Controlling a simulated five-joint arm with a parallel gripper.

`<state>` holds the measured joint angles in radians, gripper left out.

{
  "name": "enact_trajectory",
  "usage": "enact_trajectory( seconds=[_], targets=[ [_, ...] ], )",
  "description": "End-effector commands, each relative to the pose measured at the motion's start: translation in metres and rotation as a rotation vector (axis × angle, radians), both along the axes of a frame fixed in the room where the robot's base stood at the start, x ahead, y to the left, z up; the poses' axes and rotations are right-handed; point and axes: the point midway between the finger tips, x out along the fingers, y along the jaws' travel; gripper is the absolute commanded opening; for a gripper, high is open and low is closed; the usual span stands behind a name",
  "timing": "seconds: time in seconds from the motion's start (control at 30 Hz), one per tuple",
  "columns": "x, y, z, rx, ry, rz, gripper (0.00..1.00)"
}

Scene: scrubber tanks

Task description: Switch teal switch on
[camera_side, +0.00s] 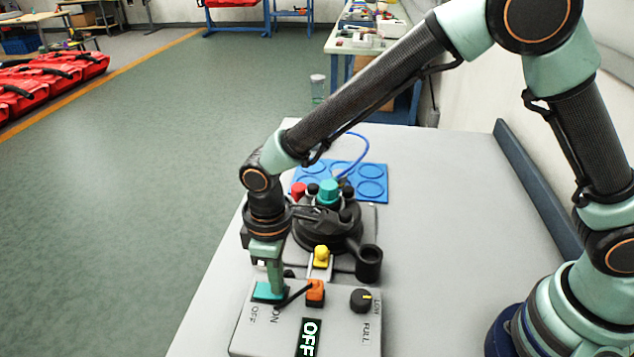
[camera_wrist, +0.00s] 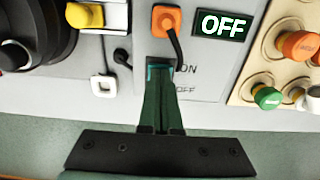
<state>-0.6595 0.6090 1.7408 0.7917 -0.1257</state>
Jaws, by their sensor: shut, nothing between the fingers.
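The teal switch (camera_side: 266,292) is on the grey control panel (camera_side: 345,335), beside the printed ON and OFF labels. My gripper (camera_side: 276,291) points down with its fingertips at the switch. I cannot tell if they touch it. In the wrist view my shut, empty gripper (camera_wrist: 161,76) covers most of the teal switch, and only thin teal edges (camera_wrist: 150,72) show. The panel display (camera_side: 309,338) reads OFF, and the display in the wrist view (camera_wrist: 222,25) reads the same.
An orange connector (camera_side: 315,292) with a black cable sits right beside the gripper. A black knob (camera_side: 362,300) is farther right. A black round tank lid (camera_side: 328,230) and a yellow part (camera_side: 321,256) stand behind the panel.

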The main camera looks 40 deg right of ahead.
Motion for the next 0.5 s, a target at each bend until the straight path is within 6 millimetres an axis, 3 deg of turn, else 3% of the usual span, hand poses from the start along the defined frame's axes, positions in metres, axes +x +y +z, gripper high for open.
enact_trajectory(
  seconds=[0.5],
  targets=[
    [0.0002, 0.0002, -0.0008, 0.001, -0.001, 0.000, 0.00]
  ],
)
